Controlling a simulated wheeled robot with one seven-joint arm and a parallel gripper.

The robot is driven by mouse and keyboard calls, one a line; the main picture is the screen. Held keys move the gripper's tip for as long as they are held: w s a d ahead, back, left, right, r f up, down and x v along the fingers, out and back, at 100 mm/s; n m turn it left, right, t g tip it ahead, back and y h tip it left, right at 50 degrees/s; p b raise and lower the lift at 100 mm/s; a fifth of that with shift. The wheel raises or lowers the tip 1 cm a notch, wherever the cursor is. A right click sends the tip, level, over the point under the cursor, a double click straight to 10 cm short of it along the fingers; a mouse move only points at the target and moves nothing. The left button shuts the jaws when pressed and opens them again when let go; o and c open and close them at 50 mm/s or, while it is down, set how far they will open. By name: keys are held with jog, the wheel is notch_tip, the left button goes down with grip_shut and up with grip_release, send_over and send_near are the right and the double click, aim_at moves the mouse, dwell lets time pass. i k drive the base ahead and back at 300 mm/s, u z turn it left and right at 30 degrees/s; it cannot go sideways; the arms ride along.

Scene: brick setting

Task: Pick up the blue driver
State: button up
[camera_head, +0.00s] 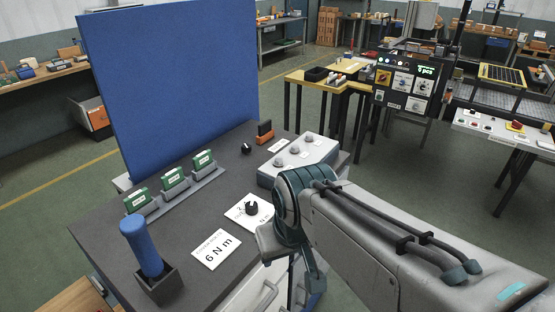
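The blue driver (142,247) stands tilted in a dark square holder (168,289) at the front left of the dark grey bench top. Its blue handle sticks up out of the holder, and its lower end is hidden inside. My arm reaches in from the lower right and bends down at a joint beside the bench's right side. My gripper's fingers do not show, so whether they hold anything cannot be seen. The visible part of my arm is well to the right of the driver.
A tall blue panel (172,85) stands along the bench's back left. Green blocks sit in a grey rack (178,195). A "6 N m" card (216,250), a dark knob (252,208) and a grey box with knobs (300,160) lie right of the driver.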

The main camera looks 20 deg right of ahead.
aim_at(133, 227)
jog(key=k, duration=1.3)
jog(key=u, duration=0.7)
jog(key=i, duration=1.25)
jog(key=z, duration=0.7)
